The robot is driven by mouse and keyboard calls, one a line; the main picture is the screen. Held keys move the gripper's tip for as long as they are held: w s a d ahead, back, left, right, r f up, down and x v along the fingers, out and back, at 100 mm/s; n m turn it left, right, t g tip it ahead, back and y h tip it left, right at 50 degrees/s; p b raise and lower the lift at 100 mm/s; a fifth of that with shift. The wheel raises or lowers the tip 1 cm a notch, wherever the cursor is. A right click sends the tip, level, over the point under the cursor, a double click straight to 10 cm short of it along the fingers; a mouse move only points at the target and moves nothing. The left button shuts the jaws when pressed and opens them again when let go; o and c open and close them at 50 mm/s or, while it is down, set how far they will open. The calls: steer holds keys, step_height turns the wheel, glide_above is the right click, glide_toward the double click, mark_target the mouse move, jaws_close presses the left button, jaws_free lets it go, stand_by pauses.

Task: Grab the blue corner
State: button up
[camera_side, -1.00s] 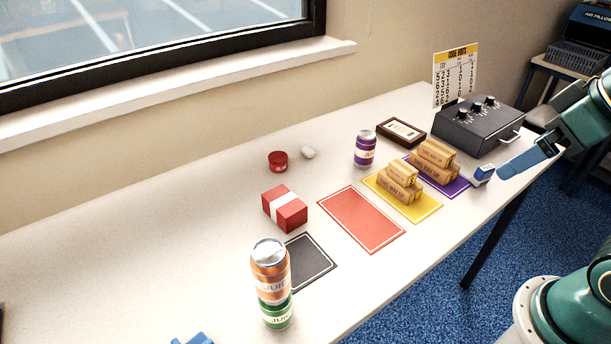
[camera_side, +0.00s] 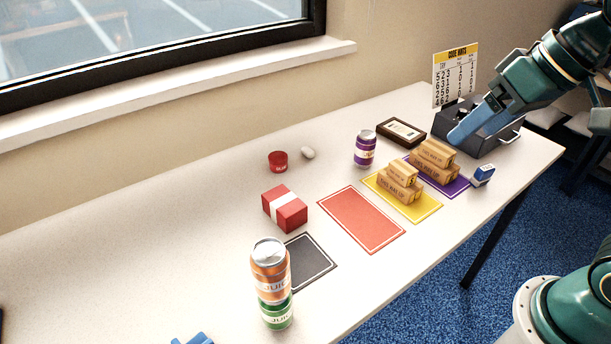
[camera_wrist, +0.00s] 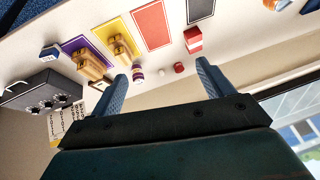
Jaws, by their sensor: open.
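A blue piece (camera_side: 195,339) is cut off by the bottom edge of the side view; only its top shows, so I cannot tell its full shape. My gripper (camera_side: 458,136) is above the table at the far right, in front of the dark box with knobs. In the wrist view my gripper (camera_wrist: 162,72) has its two blue fingers wide apart with nothing between them. It is far from the blue piece.
Stacked cans (camera_side: 270,275) stand near the blue piece, beside a black mat (camera_side: 312,262). A red carton (camera_side: 284,209), red mat (camera_side: 360,220), brown cartons (camera_side: 400,182), purple can (camera_side: 365,150), blue-and-white block (camera_side: 483,175) and dark box (camera_side: 480,140) line the table. The left table is clear.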

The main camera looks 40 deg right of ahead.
steer(key=w+a+f+m+g+y, duration=0.2)
steer(key=w+a+y, duration=0.1)
steer(key=w+a, duration=0.65)
steer(key=w+a+f+m+g+y, duration=0.2)
steer(key=w+a+y, duration=0.1)
steer(key=w+a, duration=0.65)
steer(key=shift+s+a+f+m+g+y, duration=0.6)
steer(key=shift+a+f+m+g, duration=0.7)
steer(key=shift+a+f, duration=1.7)
steer(key=shift+s+a+f+m+g+y, duration=0.7)
steer(key=shift+a+f+g, duration=1.05)
steer(key=shift+a+f, duration=1.3)
steer(key=shift+s+a+f+m+g+y, duration=0.55)
steer(key=shift+a+f+m+g, duration=0.8)
steer(key=shift+a+f, duration=1.65)
steer(key=shift+d+f+n, duration=0.25)
steer(key=shift+d+f, duration=0.15)
steer(key=shift+f, duration=0.05)
glide_above(204, 339)
steer(key=f, duration=0.2)
steer(key=d+f, duration=0.1)
steer(key=shift+w, duration=0.25)
steer(key=shift+s+a+f, duration=0.2)
steer(key=shift+s+a, duration=0.05)
steer(key=shift+a, duration=0.25)
